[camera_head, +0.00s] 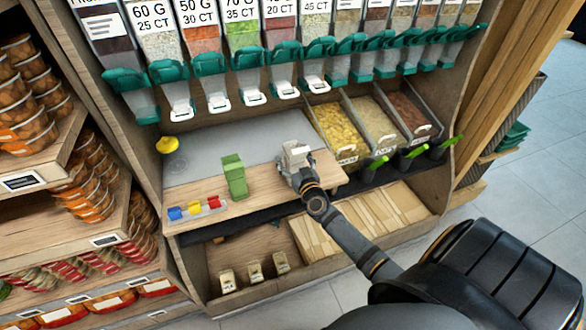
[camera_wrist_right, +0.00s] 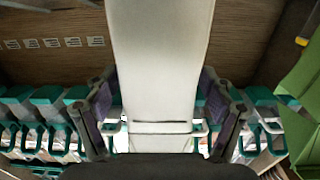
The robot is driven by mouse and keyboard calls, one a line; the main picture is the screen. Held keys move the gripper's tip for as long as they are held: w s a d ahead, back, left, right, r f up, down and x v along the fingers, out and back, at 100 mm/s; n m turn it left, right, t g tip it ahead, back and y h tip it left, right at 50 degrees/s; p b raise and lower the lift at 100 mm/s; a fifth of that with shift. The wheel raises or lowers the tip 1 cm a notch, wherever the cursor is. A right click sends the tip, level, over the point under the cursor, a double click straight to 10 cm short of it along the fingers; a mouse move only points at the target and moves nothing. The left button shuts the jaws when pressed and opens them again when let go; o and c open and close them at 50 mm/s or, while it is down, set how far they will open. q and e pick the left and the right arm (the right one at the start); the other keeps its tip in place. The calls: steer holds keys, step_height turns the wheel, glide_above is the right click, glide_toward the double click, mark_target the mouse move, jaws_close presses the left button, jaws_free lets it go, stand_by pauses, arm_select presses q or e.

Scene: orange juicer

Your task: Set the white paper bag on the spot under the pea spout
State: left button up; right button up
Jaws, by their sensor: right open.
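The white paper bag (camera_head: 296,152) stands on the wooden counter near its right end. In the right wrist view the white bag (camera_wrist_right: 162,60) fills the middle, between the two fingers. My right gripper (camera_head: 297,167) is open around the bag, one finger on each side; I cannot tell whether either finger touches it. The pea spout (camera_head: 247,60), teal, hangs below the bin of green peas, left of the bag and farther back. The spot under it is not marked out clearly on the grey surface (camera_head: 220,145). My left gripper is not in view.
A green bag (camera_head: 234,176) stands left of the white one and shows at the right edge of the wrist view (camera_wrist_right: 302,110). Small coloured blocks (camera_head: 195,209) lie front left, a yellow object (camera_head: 167,145) back left. Open bins (camera_head: 342,130) stand right. The grey surface between is mostly clear.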

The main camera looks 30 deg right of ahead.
steer(key=shift+s, duration=0.1)
steer(key=c, duration=1)
steer(key=shift+r, duration=0.1)
